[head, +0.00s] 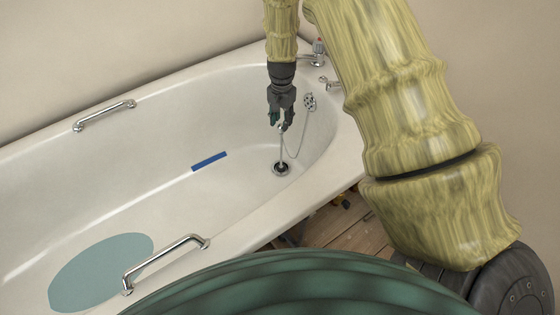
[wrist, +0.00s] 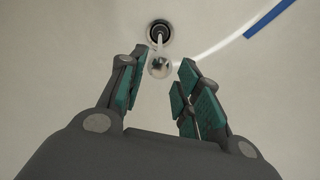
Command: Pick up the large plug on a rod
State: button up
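The plug on a rod (head: 281,165) sits at the drain of the white bathtub (head: 60,170). Its thin rod stands up from the dark plug. In the wrist view the rod's round shiny top (wrist: 159,67) lies between and just beyond the fingertips, with the dark drain end (wrist: 160,31) farther off. My gripper (head: 281,122) is above the drain, pointing down, close to the rod's top. In the wrist view my gripper (wrist: 157,78) is open, with teal finger pads apart on both sides. I see no contact with the rod.
A chain hangs from the overflow plate (head: 309,101) toward the rod. A blue strip (head: 209,161) lies on the tub floor. Chrome taps (head: 318,50) stand at the far rim. Grab rails (head: 165,262) line both sides. A teal mat (head: 100,272) lies at the left.

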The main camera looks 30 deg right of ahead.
jog(key=b, duration=0.3)
send_over(281, 149)
notch_tip(281, 149, down, 10)
jog(key=shift+w+d+r, duration=0.15)
jog(key=shift+w+d, duration=0.05)
grip_shut()
dwell(0.3)
